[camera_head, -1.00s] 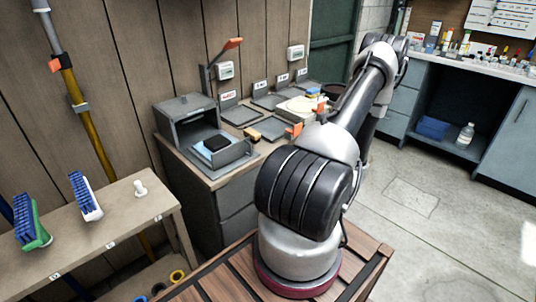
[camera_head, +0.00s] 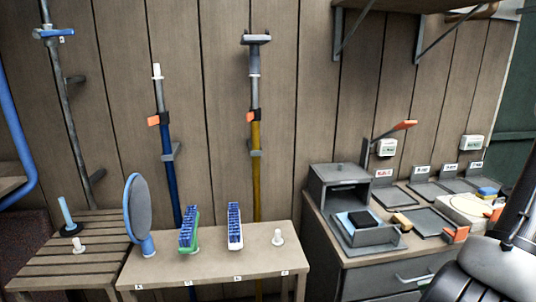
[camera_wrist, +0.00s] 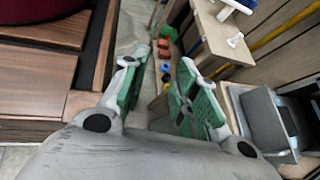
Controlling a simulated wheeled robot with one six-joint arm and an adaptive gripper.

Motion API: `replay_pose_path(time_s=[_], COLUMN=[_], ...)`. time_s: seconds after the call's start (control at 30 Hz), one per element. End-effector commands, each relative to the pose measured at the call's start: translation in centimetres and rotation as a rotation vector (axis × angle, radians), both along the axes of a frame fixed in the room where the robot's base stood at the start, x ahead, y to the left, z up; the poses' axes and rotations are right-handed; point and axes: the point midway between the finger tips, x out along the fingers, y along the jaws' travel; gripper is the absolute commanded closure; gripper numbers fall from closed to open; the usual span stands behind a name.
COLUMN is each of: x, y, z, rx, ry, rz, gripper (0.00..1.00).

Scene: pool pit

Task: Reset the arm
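My gripper (camera_wrist: 160,68) shows in the wrist view with its two green-padded fingers spread apart. Nothing is between the fingers, and floor and small coloured items show beyond the gap. In the head view only part of my arm (camera_head: 490,270) shows at the lower right edge. The gripper itself is outside that view.
A wooden bench (camera_head: 215,267) holds a blue round-headed tool (camera_head: 138,215), a green brush (camera_head: 189,230), a white brush (camera_head: 235,226) and a white peg (camera_head: 278,238). Poles hang on the plank wall. A grey open box (camera_head: 340,185) stands on the cabinet at right.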

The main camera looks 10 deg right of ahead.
Motion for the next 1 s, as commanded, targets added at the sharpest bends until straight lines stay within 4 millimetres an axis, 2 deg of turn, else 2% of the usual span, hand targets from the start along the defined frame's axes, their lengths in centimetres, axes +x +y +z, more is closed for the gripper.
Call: replay_pose_path(time_s=[0.03, 0.23, 0.5, 0.67, 0.8, 0.9, 1.0], x=[-0.5, -1.7, 0.1, 1.6, 2.3, 2.6, 2.9], y=[-0.1, -1.2, -1.9, -0.2, 2.7, 4.6, 5.9], z=[1.4, 6.0, 13.6, 18.4, 21.9, 23.8, 24.7], rx=[-0.09, -0.429, -0.876, -1.107, -1.241, -1.297, -1.317], ry=[-0.013, -0.087, -0.294, -0.481, -0.672, -0.797, -0.878], rz=[0.114, 0.533, 0.988, 1.183, 1.268, 1.296, 1.322], gripper=[0.71, 0.71, 0.71, 0.71, 0.71, 0.71, 0.71])
